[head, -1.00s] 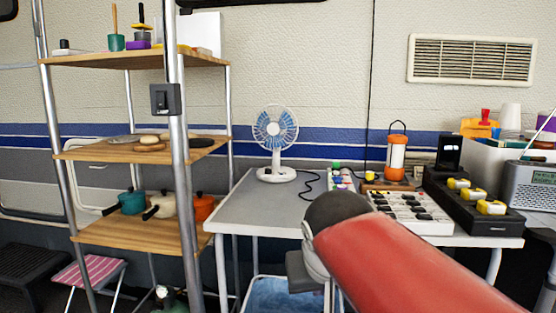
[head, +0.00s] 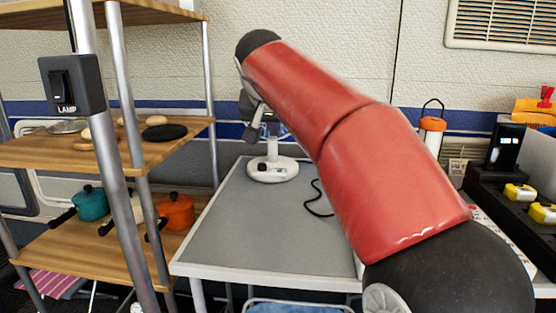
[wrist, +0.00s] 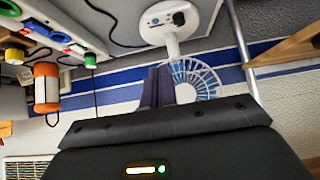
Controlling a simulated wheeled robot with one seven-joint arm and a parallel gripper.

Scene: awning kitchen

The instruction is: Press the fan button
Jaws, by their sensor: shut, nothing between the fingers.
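The fan stands on the grey table (head: 230,222). Its white round base (head: 272,172) shows in the head view with a small dark control on top; my arm hides most of its head. In the wrist view, which is upside down, the fan base (wrist: 160,22) carries small controls, one of them a dark button (wrist: 179,18), and the blue-bladed fan head (wrist: 197,80) is below.
A metal-post shelf with pots (head: 90,203) and a lamp switch (head: 70,85) stands left of the table. A black cable (head: 314,203) lies right of the fan. An orange lantern (head: 430,137) and yellow-buttoned box (head: 519,192) are at right. The table's front left is clear.

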